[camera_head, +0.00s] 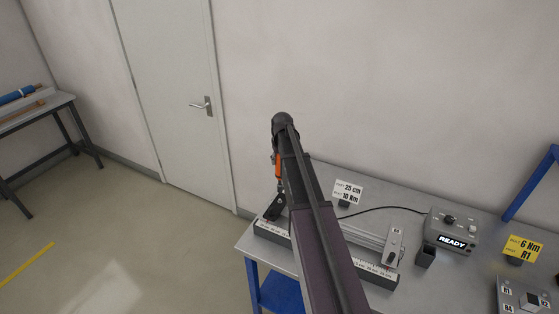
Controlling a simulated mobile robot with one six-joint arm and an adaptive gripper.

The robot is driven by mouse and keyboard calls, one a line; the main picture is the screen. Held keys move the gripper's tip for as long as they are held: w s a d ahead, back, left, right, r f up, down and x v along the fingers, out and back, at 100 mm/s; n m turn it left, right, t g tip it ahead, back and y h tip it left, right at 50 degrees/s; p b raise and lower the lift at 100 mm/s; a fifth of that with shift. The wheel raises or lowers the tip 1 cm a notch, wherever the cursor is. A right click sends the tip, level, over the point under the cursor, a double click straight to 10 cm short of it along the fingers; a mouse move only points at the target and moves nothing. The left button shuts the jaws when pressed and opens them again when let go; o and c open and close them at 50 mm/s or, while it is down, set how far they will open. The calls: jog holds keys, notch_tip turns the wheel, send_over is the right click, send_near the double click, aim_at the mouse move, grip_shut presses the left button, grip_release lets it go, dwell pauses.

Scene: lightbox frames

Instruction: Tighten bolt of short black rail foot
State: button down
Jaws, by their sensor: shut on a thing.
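The short black rail foot (275,207) lies at the left end of the rail bench with a printed scale (362,268). My arm crosses the middle of the picture and hides part of the bench. My gripper (279,156) is mostly hidden behind my arm's end. It is shut on an orange-handled tool (278,167), which points down above the black foot. I cannot tell whether the tool's tip touches the bolt; the bolt itself is too small to make out. A silver foot (394,246) sits at the rail's right end.
A white sign (347,189) reads 25 cm and 10 Nm. A grey box (451,232) shows READY, with a black cable running left. A yellow sign (523,247) reads 6 Nm R1. A labelled box (524,297) stands at lower right. Floor left of the table is clear.

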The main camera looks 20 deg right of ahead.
aim_at(279, 170)
jog(key=shift+f+b, duration=2.5)
jog(key=shift+f, duration=0.2)
jog(key=shift+f+b, duration=0.55)
dwell(0.5)
jog(key=shift+s, duration=0.15)
dwell(1.9)
jog(key=shift+r, duration=0.1)
dwell(0.9)
